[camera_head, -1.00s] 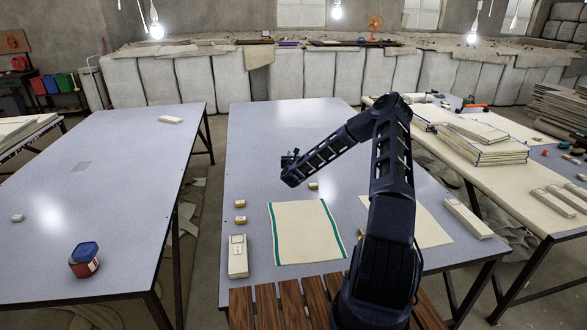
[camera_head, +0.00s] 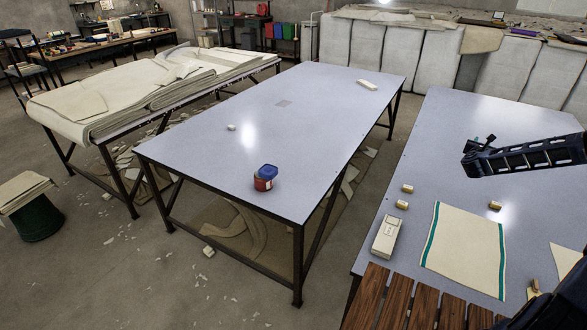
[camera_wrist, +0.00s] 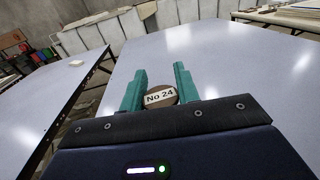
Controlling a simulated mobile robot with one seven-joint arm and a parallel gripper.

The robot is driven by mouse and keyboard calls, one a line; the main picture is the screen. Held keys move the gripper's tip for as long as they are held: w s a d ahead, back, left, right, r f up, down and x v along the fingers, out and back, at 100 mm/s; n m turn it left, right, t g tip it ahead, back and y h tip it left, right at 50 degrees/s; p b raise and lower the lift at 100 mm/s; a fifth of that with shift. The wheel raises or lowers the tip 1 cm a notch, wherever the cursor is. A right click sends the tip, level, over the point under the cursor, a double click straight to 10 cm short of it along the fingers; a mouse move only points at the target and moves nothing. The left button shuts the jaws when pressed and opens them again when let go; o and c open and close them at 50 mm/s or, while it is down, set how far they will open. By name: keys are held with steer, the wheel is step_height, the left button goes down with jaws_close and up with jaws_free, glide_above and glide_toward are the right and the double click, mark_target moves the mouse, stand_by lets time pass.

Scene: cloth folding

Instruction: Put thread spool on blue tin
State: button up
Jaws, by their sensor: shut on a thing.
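The tin (camera_head: 267,171) has a blue lid and a red body. It stands on the near part of the middle table in the head view. My gripper (camera_head: 476,144) is over the right-hand table, well to the right of the tin. In the wrist view, the teal fingers of my gripper (camera_wrist: 160,78) are shut on a round brown thread spool (camera_wrist: 160,97) with a white "No 24" label. The spool is too small to make out in the head view. The tin does not show clearly in the wrist view.
The right table (camera_head: 455,125) carries a cream cloth with green edges (camera_head: 463,250), a pale box (camera_head: 386,236) and several small tan blocks. A floor gap separates it from the middle table (camera_head: 330,120). That table also bears a small white item (camera_head: 231,127) and a pale block (camera_head: 367,84).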

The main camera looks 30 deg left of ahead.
steer(key=s+a+r+n+g+y, duration=0.1)
steer(key=s+a+n+y, duration=0.25)
steer(key=a, duration=1.25)
steer(key=s+a+r+n+g+y, duration=0.1)
steer(key=s+a+r+n+y, duration=0.3)
steer(key=a, duration=1.1)
steer(key=s+a+f+n+g+y, duration=0.1)
steer(key=s+a+y, duration=0.35)
steer(key=a, duration=1.15)
steer(key=s+a+r+n+g+y, duration=0.2)
steer(key=s+a+g+y, duration=0.1)
steer(key=s+a, duration=0.55)
steer(key=s+a+r+n+g+y, duration=0.25)
steer(key=s+a, duration=0.25)
steer(key=a, duration=0.6)
steer(key=n+g+y, duration=0.3)
steer(key=n+g, duration=0.1)
steer(key=g, duration=0.2)
glide_above(265, 168)
step_height(265, 168, down, 18)
steer(key=shift+r, duration=0.1)
steer(key=o, duration=0.9)
steer(key=shift+o, duration=0.2)
